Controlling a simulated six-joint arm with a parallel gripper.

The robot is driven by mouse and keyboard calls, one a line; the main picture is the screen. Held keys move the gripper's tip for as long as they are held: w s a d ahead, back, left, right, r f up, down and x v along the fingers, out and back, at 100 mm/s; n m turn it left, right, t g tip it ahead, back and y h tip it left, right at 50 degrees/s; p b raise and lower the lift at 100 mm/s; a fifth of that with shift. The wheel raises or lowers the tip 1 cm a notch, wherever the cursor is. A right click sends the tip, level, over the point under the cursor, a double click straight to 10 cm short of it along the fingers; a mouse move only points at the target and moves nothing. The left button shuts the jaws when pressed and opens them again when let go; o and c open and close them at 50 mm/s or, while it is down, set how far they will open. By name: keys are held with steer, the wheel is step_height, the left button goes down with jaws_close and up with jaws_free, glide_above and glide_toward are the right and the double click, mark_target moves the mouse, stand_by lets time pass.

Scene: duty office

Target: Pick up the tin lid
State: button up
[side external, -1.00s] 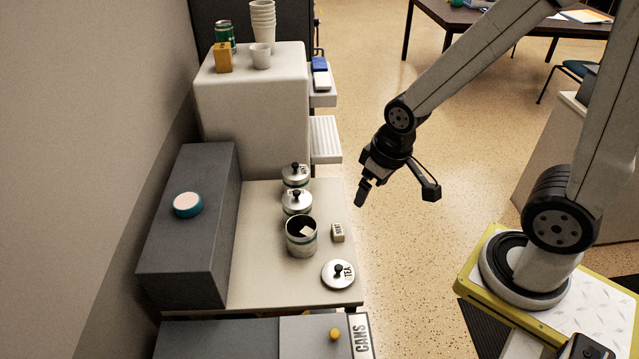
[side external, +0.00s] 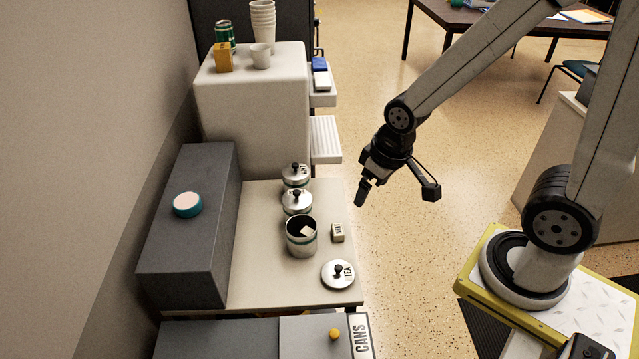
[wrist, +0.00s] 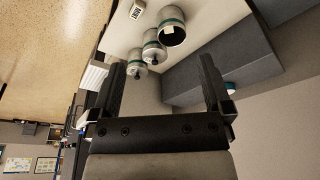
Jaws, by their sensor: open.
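The tin lid (side external: 338,274), a round silver disc with a black knob and the word TEA, lies flat near the front right of the pale counter (side external: 262,282). It is not in the wrist view. The open tin (side external: 301,240) stands behind it with something pale inside, and also shows in the wrist view (wrist: 172,31). My gripper (side external: 361,194) is in the air near the counter's right edge, up and to the right of the lid in the picture and apart from it. In the wrist view its two fingers (wrist: 161,85) are spread and empty.
Two lidded tins (side external: 297,201) stand behind the open tin. A small labelled block (side external: 337,232) lies between the open tin and the counter's right edge. A dark grey box (side external: 190,245) with a teal-rimmed round thing (side external: 188,204) borders the counter's left. The front left counter is clear.

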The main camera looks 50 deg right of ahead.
steer(key=c, duration=0.4)
steer(key=shift+o, duration=0.2)
steer(key=n+g, duration=0.3)
steer(key=n, duration=1.5)
glide_above(338, 267)
step_height(338, 267, down, 19)
steer(key=shift+s+r, duration=0.1)
steer(key=shift+r, duration=0.1)
steer(key=shift+f, duration=1.25)
steer(key=shift+f, duration=0.1)
steer(key=shift+f, duration=2.5)
